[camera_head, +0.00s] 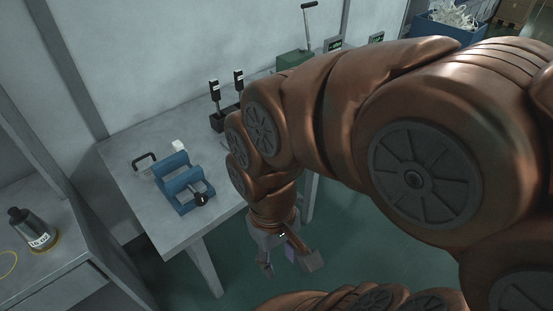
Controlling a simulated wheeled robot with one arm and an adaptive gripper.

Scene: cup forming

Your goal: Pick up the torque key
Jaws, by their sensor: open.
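My gripper (289,264) hangs at the lower middle of the picture with its two fingers apart and nothing seen between them. It is to the right of the grey table (130,185), over the green floor in the picture, apart from everything on the table. A black block (222,122) on the table holds two upright dark tools (215,91) (239,79) with pale labels. Either could be the torque key, but they are too small to tell. My arm hides the part of the table to the right of the block.
A green box (292,59) with a lever stands at the back.

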